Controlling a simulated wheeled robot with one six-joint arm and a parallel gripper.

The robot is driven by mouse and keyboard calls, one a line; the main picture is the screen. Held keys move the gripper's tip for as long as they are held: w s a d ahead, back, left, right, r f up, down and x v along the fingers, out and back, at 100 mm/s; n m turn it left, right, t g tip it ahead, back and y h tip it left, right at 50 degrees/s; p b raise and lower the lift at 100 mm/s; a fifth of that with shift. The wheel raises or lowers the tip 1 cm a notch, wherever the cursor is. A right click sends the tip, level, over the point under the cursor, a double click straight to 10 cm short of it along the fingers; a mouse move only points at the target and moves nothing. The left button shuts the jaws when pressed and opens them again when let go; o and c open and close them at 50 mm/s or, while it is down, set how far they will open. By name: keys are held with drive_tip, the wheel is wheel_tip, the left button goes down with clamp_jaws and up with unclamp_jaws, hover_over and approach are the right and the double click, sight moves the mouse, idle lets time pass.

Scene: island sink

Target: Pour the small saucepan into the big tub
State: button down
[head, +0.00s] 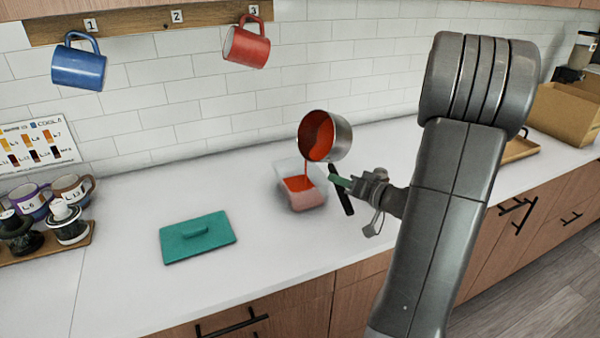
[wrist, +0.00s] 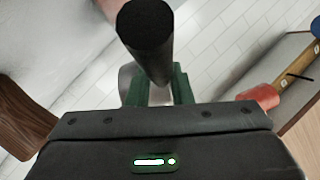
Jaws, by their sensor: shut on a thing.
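The small saucepan (head: 340,138) is a steel pan tipped on its side above the tub, with its open mouth facing left. The big tub (head: 288,170) is a clear container on the counter, partly filled with red liquid. My gripper (head: 347,184) is shut on the saucepan's black handle (head: 345,203), to the right of the tub. In the wrist view the dark handle (wrist: 146,35) rises between the green fingers, and the pan is mostly hidden.
A teal lid (head: 198,238) lies flat on the counter left of the tub. A blue mug (head: 78,67) and a red mug (head: 247,47) hang from the wall rail. Mugs on a wooden tray stand far left. Cardboard boxes (head: 568,115) stand at the far right.

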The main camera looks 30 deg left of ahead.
drive_tip(key=shift+r+n+p, duration=0.1)
drive_tip(key=shift+n+p, duration=0.3)
drive_tip(key=shift+n, duration=0.1)
idle(0.3)
drive_tip(key=shift+b, duration=0.3)
drive_tip(key=shift+s+a+b, duration=0.1)
drive_tip(key=shift+s+b, duration=0.05)
drive_tip(key=shift+b, duration=0.25)
drive_tip(key=shift+s+a+n+b, duration=0.3)
drive_tip(key=shift+n+b, duration=0.5)
drive_tip(key=shift+b, duration=1.25)
drive_tip(key=shift+s+d+f+n+t+b, duration=0.1)
drive_tip(key=shift+f+n+t+b, duration=0.4)
drive_tip(key=shift+b, duration=1.55)
